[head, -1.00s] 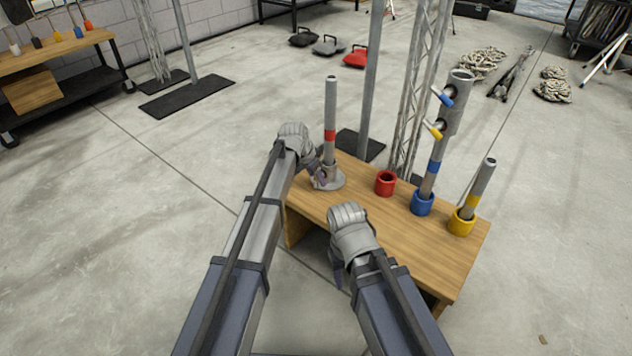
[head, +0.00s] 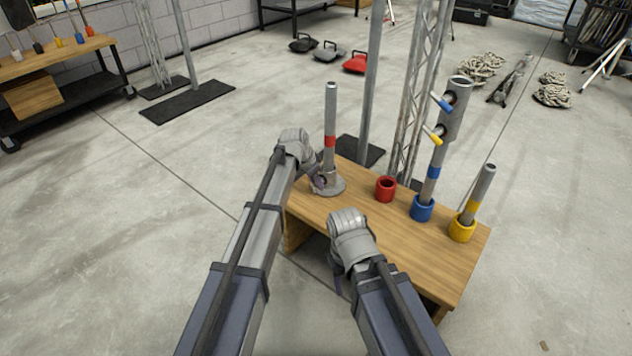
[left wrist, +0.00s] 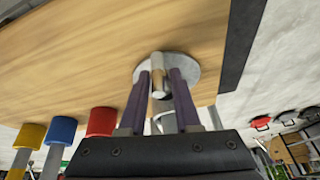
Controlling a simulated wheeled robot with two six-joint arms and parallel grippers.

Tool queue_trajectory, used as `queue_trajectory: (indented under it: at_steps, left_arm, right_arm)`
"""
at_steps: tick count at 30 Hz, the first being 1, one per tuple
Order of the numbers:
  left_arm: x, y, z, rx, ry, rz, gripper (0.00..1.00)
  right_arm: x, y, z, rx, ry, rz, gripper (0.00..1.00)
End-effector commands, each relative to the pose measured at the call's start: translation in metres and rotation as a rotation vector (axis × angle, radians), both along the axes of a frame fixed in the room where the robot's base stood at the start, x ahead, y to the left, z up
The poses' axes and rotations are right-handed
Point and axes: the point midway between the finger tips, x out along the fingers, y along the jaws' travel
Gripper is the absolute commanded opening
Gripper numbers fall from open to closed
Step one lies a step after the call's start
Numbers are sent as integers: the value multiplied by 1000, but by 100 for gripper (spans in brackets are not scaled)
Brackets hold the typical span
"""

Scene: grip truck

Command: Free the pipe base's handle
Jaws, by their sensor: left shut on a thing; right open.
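The pipe base (head: 333,189) is a grey round disc flat on the wooden table's far left part. An upright grey pipe with a red band (head: 330,120) stands in it. My left gripper (head: 321,182) is low beside the pipe at the base. In the left wrist view, its two purple fingers (left wrist: 160,88) are shut on the base's short handle (left wrist: 158,72), with the grey disc (left wrist: 187,67) behind. The fingers partly hide the handle. My right gripper (head: 337,278) hangs at the table's front edge, open, apart from the base; its wrist hides much of it.
On the wooden table (head: 440,262) stand an empty red cup (head: 385,188), a blue cup (head: 421,208) holding a tall pipe with side pegs, and a yellow cup (head: 461,229) holding a shorter pipe. A grey post (head: 370,90) and lattice truss rise behind the table.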

Motion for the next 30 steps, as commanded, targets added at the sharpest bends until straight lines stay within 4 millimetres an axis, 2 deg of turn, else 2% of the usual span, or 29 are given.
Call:
queue_trajectory:
  at_steps: [7,13,30]
  left_arm:
    - [2,1,-1,-32,24,0,0]
    - [4,4,-3,-130,94,1,0]
    - [7,8,-7,-433,315,-1,0]
  right_arm:
    - [0,0,-2,0,0,0,55]
    - [0,0,-7,0,0,0,55]
    - [0,0,-38,1,-2,0,55]
